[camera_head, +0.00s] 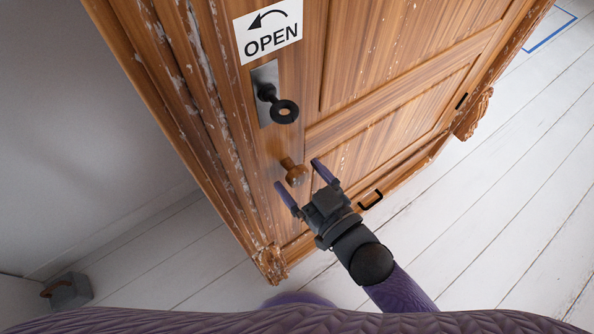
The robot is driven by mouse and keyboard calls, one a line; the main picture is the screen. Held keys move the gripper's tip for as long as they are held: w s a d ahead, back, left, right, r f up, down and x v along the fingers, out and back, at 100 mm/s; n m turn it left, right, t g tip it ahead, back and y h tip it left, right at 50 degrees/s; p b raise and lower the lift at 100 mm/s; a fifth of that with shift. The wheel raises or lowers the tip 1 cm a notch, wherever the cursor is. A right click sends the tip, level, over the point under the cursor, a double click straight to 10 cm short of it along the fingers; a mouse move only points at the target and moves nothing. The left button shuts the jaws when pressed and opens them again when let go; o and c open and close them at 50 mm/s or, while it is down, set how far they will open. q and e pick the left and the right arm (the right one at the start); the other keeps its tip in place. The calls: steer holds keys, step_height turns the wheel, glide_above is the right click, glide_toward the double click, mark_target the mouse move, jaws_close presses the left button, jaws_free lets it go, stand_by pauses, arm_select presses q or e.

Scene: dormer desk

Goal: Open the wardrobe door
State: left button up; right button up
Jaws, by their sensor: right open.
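The wooden wardrobe door (400,95) fills the upper middle of the head view and looks shut. An "OPEN" sign (268,30) with a curved arrow pointing left is on it. Below the sign is a metal plate with a black round handle (284,111). A brown wooden knob (296,174) sits lower on the door. My right gripper (301,180) is open, with its two purple fingers on either side of the knob in the picture. I cannot tell whether they touch it. My left gripper is out of view.
A black U-shaped handle (371,199) is low on the wardrobe, near my right gripper. White plank floor (500,220) is clear to the right. A grey block (68,291) with a brown handle lies at the lower left by the wall.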

steer(key=shift+x, duration=0.95)
jaws_close()
